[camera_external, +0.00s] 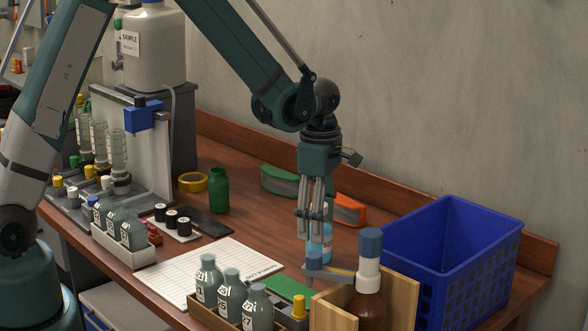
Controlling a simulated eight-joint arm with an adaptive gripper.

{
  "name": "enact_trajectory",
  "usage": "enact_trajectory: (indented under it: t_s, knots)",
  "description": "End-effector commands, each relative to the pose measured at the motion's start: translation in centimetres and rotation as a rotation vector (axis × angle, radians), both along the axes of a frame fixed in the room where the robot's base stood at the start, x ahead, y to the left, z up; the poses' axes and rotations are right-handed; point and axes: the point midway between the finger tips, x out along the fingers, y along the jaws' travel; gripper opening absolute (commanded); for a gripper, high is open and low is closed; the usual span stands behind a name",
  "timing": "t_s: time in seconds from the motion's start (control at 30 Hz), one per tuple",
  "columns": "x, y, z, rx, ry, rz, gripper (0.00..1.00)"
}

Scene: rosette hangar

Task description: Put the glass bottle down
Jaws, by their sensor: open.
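My gripper (315,238) points straight down over the right part of the table, with its fingers open. A light-blue labelled vessel (325,246) shows at its fingertips, partly hidden by them; I cannot tell whether they touch. Grey-green glass bottles with number labels (232,294) stand upright in a wooden tray (205,316) at the front. Similar bottles (132,234) stand in a white tray (125,253) at the left. A green bottle (219,192) stands further back. A brown bottle with a white neck and blue cap (369,300) stands in a wooden box (402,297).
A blue crate (466,250) fills the right end. A yellow tape roll (193,181), black-capped vials (171,216) and green and orange staplers (348,209) lie behind. The wooden back ledge borders the wall.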

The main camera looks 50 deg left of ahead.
Motion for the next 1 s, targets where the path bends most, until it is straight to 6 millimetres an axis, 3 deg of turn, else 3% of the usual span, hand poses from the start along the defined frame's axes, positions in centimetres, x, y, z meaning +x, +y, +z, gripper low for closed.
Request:
enact_trajectory:
  t_s: [0.5,1.0]
  knots:
    - [0.0,0.0,6.8,0.000,0.000,0.000,0.54]
    - [0.0,0.0,7.9,0.000,0.000,0.000,0.54]
